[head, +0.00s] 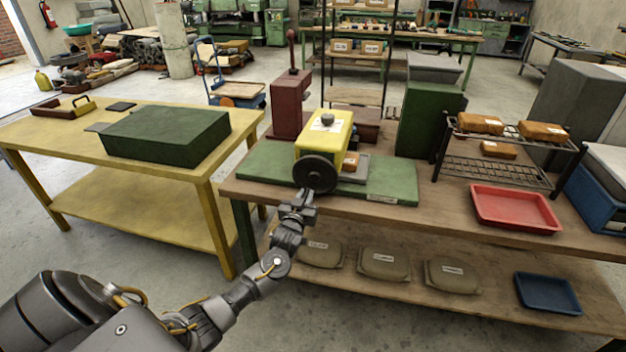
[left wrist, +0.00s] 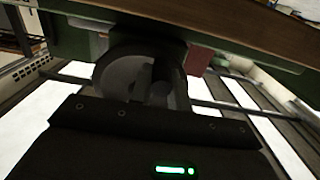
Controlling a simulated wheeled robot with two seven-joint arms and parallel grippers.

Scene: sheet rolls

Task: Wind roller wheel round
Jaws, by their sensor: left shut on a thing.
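The yellow roller machine (head: 324,138) stands on a green base plate (head: 262,180) on the wooden workbench. Its dark round wheel (head: 315,174) faces the front of the bench. My left gripper (head: 303,198) reaches up from below and is shut at the lower rim of the wheel, probably on its handle, which the fingers hide. In the left wrist view the dark wheel (left wrist: 112,75) shows close behind the gripper fingers (left wrist: 160,90). My right gripper is not in view.
A red tray (head: 515,209) and a dark wire rack (head: 505,170) with brown packages stand right of the machine. A maroon press (head: 290,105) stands behind left. A yellow table (head: 60,143) holds a green block (head: 166,136). Several tan bundles (head: 384,263) lie on the lower shelf.

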